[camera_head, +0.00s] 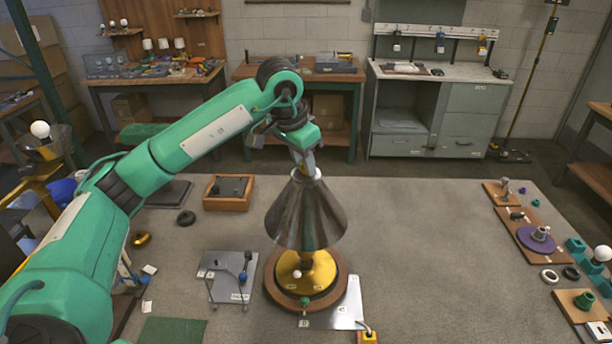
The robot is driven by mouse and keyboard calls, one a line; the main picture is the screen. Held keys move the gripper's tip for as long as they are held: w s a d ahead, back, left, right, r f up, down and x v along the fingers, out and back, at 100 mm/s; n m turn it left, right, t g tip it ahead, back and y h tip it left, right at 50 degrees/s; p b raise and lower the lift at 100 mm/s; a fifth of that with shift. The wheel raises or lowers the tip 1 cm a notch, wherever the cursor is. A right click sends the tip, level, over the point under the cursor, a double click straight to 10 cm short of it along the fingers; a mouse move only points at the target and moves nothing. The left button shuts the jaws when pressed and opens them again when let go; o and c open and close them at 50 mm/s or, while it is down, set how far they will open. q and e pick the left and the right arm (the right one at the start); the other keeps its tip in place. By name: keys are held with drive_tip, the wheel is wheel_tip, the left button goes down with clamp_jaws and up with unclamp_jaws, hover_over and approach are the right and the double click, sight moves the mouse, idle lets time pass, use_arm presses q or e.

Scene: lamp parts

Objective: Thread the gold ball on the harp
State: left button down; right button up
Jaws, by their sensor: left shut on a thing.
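A silver cone-shaped lampshade (306,215) stands over the gold lamp base (308,277), which rests on a round wooden plinth (334,297). The harp is hidden by the shade. My left gripper (308,172) points down at the top of the shade. Its jaws are shut at the shade's top opening. The gold ball does not show clearly; it is small and hidden at the fingertips. I cannot tell whether it touches the harp's tip. My right gripper is not in view.
A wooden tray (229,203) and a grey metal plate (228,287) with a small lever lie left of the lamp. A gold part (140,239) lies farther left. Boards (535,240) with small parts line the right edge. The table between lamp and boards is mostly clear.

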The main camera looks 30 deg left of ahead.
use_arm(q)
drive_tip(key=shift+f+m+b, duration=0.4)
drive_tip(key=shift+f+m, duration=0.05)
drive_tip(key=shift+m, duration=0.25)
drive_tip(key=shift+r+m+g, duration=0.1)
drive_tip(key=shift+m+g, duration=0.2)
drive_tip(key=shift+m, duration=0.2)
drive_tip(key=c, duration=1.3)
unclamp_jaws()
drive_tip(key=shift+c, duration=0.2)
drive_tip(key=shift+o, duration=0.4)
drive_tip(key=shift+r, duration=0.15)
